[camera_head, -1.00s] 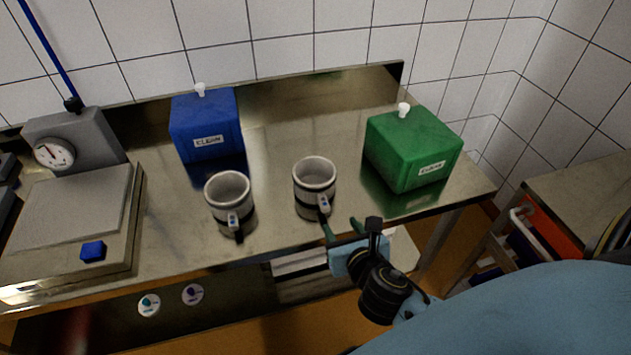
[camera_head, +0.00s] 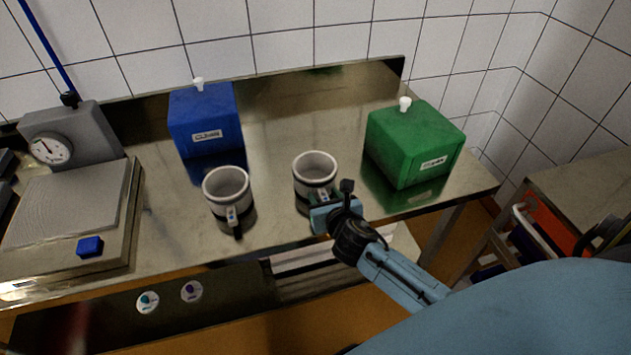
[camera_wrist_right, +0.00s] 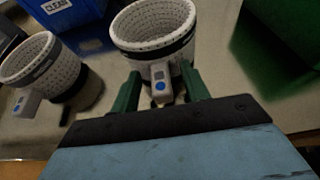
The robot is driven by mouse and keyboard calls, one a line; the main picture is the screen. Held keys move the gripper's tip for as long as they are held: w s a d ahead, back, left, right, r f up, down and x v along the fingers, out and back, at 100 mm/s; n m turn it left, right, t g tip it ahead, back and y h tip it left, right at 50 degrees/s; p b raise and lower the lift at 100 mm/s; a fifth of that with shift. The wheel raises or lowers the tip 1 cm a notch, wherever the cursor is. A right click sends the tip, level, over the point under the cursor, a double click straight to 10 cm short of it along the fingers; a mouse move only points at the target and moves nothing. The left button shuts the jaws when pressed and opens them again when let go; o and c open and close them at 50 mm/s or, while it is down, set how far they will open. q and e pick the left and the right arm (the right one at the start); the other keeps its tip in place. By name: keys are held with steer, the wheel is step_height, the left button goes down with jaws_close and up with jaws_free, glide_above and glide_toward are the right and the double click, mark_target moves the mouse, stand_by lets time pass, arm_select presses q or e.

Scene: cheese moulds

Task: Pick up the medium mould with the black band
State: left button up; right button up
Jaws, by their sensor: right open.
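Two whitish perforated moulds with black bands and front handles stand upright on the steel table. The right mould (camera_head: 315,168) is at my right gripper (camera_head: 322,203); it also shows in the right wrist view (camera_wrist_right: 150,25). There, the open green fingers of my right gripper (camera_wrist_right: 160,90) stand on either side of its handle, which has a blue dot. I cannot tell whether they touch it. The left mould (camera_head: 227,187) stands apart; it shows at the left of the wrist view (camera_wrist_right: 40,65). Which one is medium is hard to tell. My left gripper is not in view.
A blue box (camera_head: 205,122) labelled CLEAN stands behind the moulds. A green box (camera_head: 413,145) stands at the right. A grey scale (camera_head: 65,215) with a dial is at the left. Tiled walls close the back and right.

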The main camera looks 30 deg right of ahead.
jaws_close()
stand_by(0.3)
